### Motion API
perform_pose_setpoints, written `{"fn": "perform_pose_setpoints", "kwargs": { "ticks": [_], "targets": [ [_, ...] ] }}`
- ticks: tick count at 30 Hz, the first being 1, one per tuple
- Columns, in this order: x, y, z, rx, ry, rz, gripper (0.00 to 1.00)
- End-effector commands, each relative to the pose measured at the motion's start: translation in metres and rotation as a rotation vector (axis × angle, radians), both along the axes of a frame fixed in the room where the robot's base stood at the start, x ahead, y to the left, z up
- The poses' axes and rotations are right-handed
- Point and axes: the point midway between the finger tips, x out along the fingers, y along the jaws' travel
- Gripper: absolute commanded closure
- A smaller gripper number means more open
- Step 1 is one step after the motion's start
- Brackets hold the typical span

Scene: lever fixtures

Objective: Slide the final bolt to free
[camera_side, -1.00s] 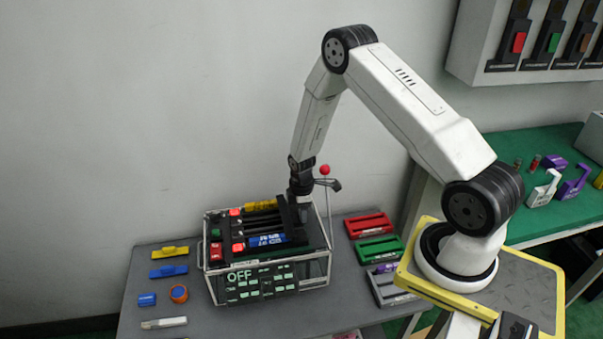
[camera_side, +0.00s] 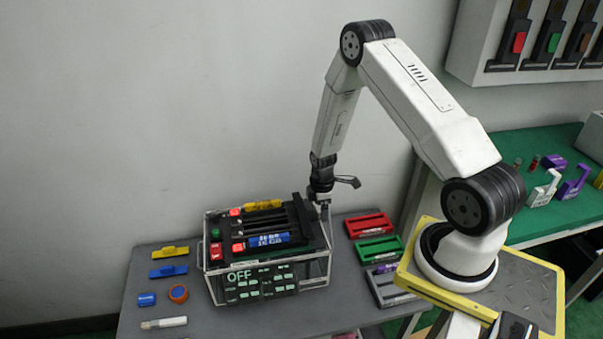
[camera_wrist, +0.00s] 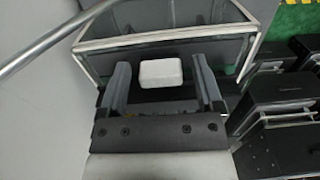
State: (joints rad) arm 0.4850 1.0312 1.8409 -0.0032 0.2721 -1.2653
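A clear-sided case (camera_side: 318,268) with metal edges stands on the grey table, its black top carrying several sliding bars. A yellow bar (camera_side: 262,204) lies at the back and a blue bar (camera_side: 268,240) with white marks at the front; dark bars lie between. The front panel reads OFF (camera_side: 239,275). My gripper (camera_side: 324,206) is at the right end of the case. In the wrist view, my gripper's fingers (camera_wrist: 162,85) are apart, with a white block (camera_wrist: 161,73) showing between them; I cannot tell whether they touch it. Which bar is the final bolt is unclear.
A metal rod (camera_wrist: 40,42) crosses the upper left of the wrist view. Red (camera_side: 369,225) and green (camera_side: 379,249) fixtures stand right of the case. Small yellow (camera_side: 170,252) and blue (camera_side: 168,271) pieces lie left of it.

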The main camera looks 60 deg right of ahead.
Motion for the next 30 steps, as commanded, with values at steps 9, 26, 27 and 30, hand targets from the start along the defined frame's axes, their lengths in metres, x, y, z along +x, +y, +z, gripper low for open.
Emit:
{"fn": "perform_pose_setpoints", "kwargs": {
  "ticks": [9,26,27,30],
  "targets": [
    [0.002,0.001,0.000,-0.001,-0.002,0.002,0.06],
    [0.003,0.001,0.036,-0.001,-0.004,0.002,0.06],
    [0.003,0.001,0.041,-0.001,-0.004,0.002,0.06],
    [0.002,0.001,0.052,-0.001,-0.004,0.002,0.06]
  ]
}}
